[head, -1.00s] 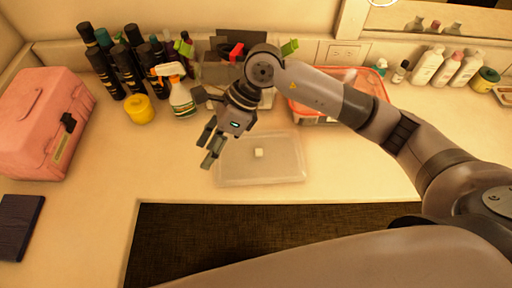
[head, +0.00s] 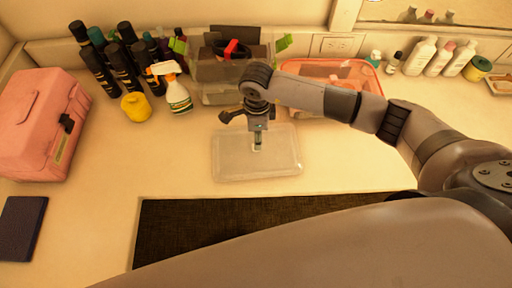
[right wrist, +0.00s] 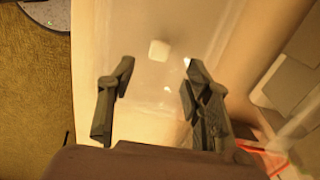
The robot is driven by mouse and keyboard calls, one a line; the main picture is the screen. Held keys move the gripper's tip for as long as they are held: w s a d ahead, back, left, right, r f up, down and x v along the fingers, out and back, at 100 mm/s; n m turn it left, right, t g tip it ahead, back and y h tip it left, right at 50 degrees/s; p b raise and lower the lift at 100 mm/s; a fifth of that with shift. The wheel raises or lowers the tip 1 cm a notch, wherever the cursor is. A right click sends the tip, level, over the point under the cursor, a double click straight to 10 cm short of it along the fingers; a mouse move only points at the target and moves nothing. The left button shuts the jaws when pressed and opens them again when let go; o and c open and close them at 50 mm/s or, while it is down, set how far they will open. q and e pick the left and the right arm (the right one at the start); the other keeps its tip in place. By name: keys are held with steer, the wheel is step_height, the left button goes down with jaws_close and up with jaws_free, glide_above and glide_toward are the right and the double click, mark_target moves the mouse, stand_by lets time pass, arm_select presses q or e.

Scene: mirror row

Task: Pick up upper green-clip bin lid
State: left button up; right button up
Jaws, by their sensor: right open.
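A clear, flat rectangular lid (head: 225,165) lies on the counter in front of the green-clip bin; I cannot tell whether it is one lid or two stacked. My right gripper (head: 257,145) points down over the lid's upper middle, open and empty. In the right wrist view, the lid (right wrist: 140,30) has a small white knob (right wrist: 158,50) just beyond and between the spread fingertips of the gripper (right wrist: 157,75). In the head view the gripper hides the knob. The clear bin with green clips (head: 205,72) stands behind, holding dark and red items. My left gripper is out of view.
Dark bottles (head: 125,65), a spray bottle (head: 177,95) and a yellow jar (head: 136,107) stand left of the bin. A red-rimmed clear container (head: 300,67) is at the right. A pink case (head: 40,120) sits far left. The counter left of the lid is clear.

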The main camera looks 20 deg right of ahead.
step_height(320, 180, down, 5)
steer(key=shift+a+f+p, duration=0.15)
steer(key=shift+p, duration=1)
steer(key=shift+f, duration=0.4)
jaws_close()
